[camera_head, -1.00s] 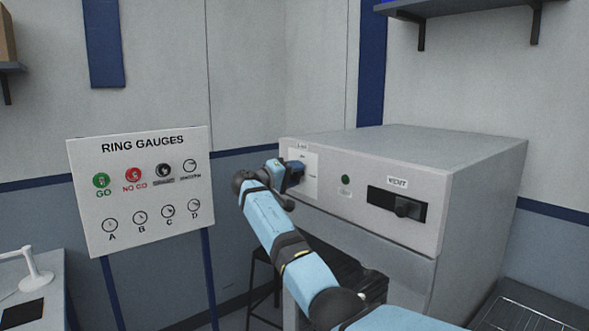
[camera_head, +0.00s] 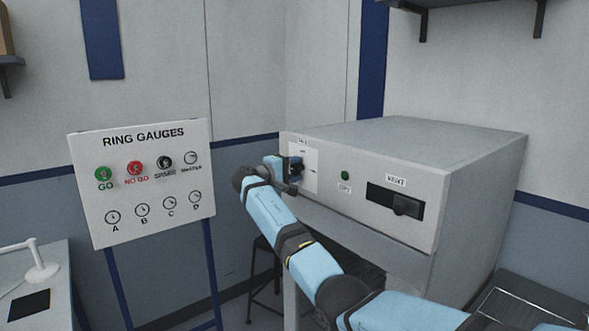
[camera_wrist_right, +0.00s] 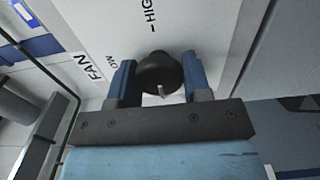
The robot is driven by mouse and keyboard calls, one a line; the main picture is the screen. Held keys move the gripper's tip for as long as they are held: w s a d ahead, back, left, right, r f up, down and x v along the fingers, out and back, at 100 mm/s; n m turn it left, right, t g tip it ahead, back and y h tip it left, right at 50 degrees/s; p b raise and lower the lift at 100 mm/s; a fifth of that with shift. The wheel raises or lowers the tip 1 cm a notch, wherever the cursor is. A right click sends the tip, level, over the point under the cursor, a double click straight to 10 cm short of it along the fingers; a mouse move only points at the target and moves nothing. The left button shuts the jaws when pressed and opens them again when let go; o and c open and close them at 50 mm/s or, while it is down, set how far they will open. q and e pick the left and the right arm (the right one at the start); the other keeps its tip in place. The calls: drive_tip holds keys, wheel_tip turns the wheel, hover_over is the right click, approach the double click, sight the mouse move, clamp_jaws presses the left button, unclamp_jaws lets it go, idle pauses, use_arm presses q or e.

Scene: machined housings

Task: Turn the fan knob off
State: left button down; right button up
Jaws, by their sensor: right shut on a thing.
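The fan knob (camera_wrist_right: 160,75) is a round dark knob with a pale pointer mark, set on a white plate (camera_wrist_right: 120,28) marked FAN, HIGH and a partly hidden word ending in OW. In the right wrist view my right gripper (camera_wrist_right: 160,82) has its two blue fingers on either side of the knob, shut on it. In the head view my right gripper (camera_head: 292,168) is at the left end of the grey cabinet's front, at the white plate (camera_head: 311,178), and mostly hides the knob. My left gripper is not in view.
The grey cabinet (camera_head: 440,165) also bears a green button (camera_head: 345,175) and a VENT slider (camera_head: 405,206) right of the plate. A RING GAUGES board (camera_head: 145,215) stands left of my arm. A stool (camera_head: 262,285) is below.

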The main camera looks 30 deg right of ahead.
drive_tip(key=o, duration=0.9)
drive_tip(key=s+a+b, duration=0.1)
drive_tip(key=a+b, duration=0.2)
drive_tip(key=a, duration=1)
drive_tip(key=shift+a, duration=0.4)
